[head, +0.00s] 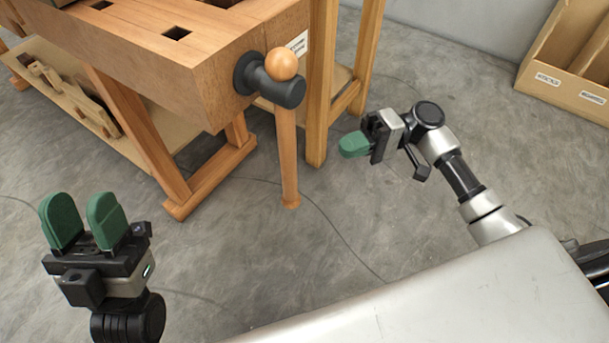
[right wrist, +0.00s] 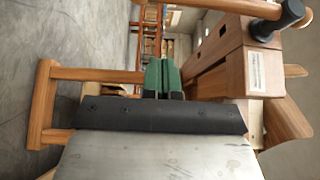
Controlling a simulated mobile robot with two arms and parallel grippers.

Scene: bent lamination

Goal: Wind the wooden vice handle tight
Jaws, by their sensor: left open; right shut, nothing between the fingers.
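The wooden vice handle (head: 287,150) hangs almost straight down through a dark metal vice screw head (head: 284,88) at the bench's end. A round wooden ball knob (head: 282,63) caps its top end. Part of the handle and the dark screw head (right wrist: 290,14) show at the top right of the right wrist view. My left gripper (head: 84,215) is open and empty at lower left, well apart from the handle. My right gripper (head: 345,146) is shut and empty, to the right of the handle and not touching it; its green fingertips (right wrist: 162,76) are together in the right wrist view.
The wooden workbench (head: 160,60) fills the upper left, with legs below. A second wooden stand (head: 320,90) is right behind the vice. Labelled wooden bins (head: 565,90) stand at upper right. A pale surface (head: 440,300) fills the bottom right.

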